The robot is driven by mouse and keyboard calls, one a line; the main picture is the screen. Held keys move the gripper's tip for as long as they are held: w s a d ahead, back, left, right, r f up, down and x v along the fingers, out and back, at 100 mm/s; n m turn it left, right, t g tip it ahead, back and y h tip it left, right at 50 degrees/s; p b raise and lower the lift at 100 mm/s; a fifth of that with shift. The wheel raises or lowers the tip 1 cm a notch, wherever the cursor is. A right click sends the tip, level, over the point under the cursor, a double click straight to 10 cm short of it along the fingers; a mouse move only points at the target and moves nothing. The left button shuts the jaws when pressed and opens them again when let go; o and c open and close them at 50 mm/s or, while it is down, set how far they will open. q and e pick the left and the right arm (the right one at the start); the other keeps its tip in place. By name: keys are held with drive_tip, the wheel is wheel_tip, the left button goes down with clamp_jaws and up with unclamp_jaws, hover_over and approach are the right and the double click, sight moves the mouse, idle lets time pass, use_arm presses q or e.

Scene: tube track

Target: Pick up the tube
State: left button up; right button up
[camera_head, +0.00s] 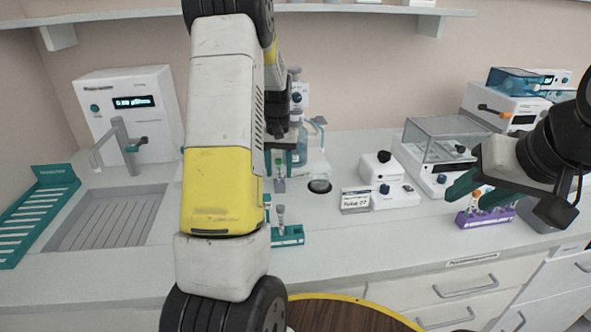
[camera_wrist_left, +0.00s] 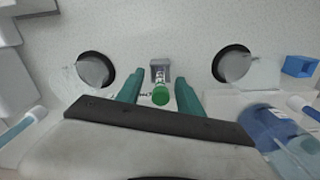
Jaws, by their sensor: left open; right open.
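A green-capped tube (camera_wrist_left: 160,94) stands in a small grey holder (camera_wrist_left: 160,71) in the left wrist view. My left gripper (camera_wrist_left: 160,100) is open, with one teal finger on each side of the tube's cap. The fingers look apart from it. In the head view, the tube (camera_head: 280,167) and its holder (camera_head: 280,186) show just right of my left arm, below my left gripper (camera_head: 280,157), which is partly hidden. My right gripper (camera_head: 482,190) is open, over a purple rack (camera_head: 487,219) with several tubes at the right.
A teal rack (camera_head: 290,236) with a tube stands nearer the front edge, partly behind my left arm. White devices (camera_head: 388,185) and a clear-lidded balance (camera_head: 437,142) stand to the right. A blue bottle (camera_wrist_left: 277,140) is close to my left gripper. A sink (camera_head: 110,215) lies left.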

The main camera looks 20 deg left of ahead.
use_arm(q)
drive_tip(key=shift+f, duration=0.4)
clamp_jaws()
drive_tip(key=shift+r, duration=0.15)
wheel_tip(320, 180, up, 10)
drive_tip(key=shift+f, duration=0.1)
idle(0.3)
